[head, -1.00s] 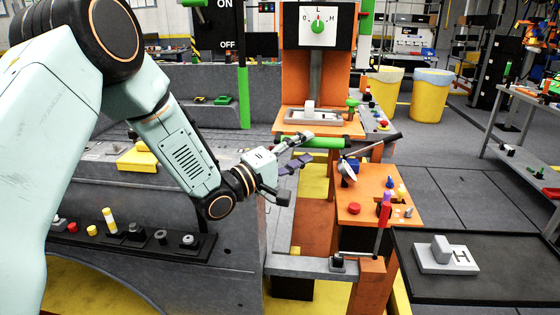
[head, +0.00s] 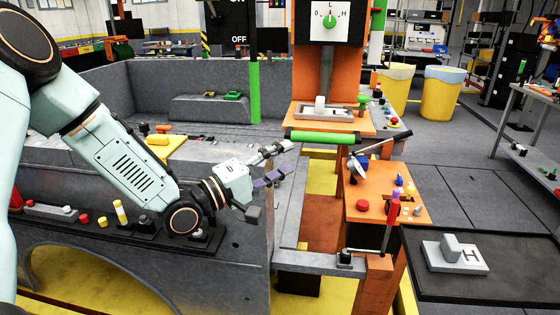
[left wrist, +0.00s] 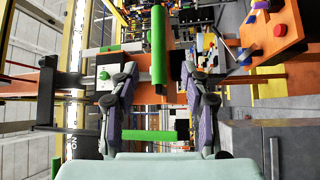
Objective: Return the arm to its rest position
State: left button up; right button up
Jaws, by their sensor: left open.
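My left arm comes in from the left in the head view and reaches over the grey machine side. My left gripper (head: 277,167) is open and points right, in front of the green bar (head: 322,138). The left wrist view shows its two fingers (left wrist: 155,95) spread apart with nothing held between them. In that view the green bar (left wrist: 158,45) shows beyond the fingertips, and I cannot tell the distance from it. My right gripper is not in view.
An orange panel (head: 386,207) with buttons and levers stands right of my gripper. A control row (head: 118,228) runs below my left arm. Yellow bins (head: 440,95) stand farther back.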

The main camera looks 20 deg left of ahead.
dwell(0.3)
pick_arm(q)
jog(key=s+f+m+g+y+b, duration=0.1)
jog(key=s+f+m+g+y, duration=0.2)
jog(key=f, duration=0.6)
jog(key=s+d+f+m+g+y+b, duration=0.1)
jog(key=s+f+g+y, duration=0.2)
jog(key=f, duration=0.5)
jog(key=s+f+m+g+y+b, duration=0.1)
jog(key=s+f+m+g, duration=0.1)
jog(key=s+f, duration=0.5)
jog(key=s+f+m+g+y+b, duration=0.1)
jog(key=s+f+g, duration=0.3)
jog(key=s+f, duration=0.6)
jog(key=s+f+m+g+y+b, duration=0.1)
jog(key=s+f+m+g+b, duration=0.2)
jog(key=s+f, duration=0.6)
jog(key=s+d+g+b, duration=0.1)
jog(key=s+g, duration=0.1)
jog(key=s, duration=0.3)
jog(key=shift+s+f+y, duration=0.2)
jog(key=shift+f+y, duration=0.15)
jog(key=shift+y, duration=0.05)
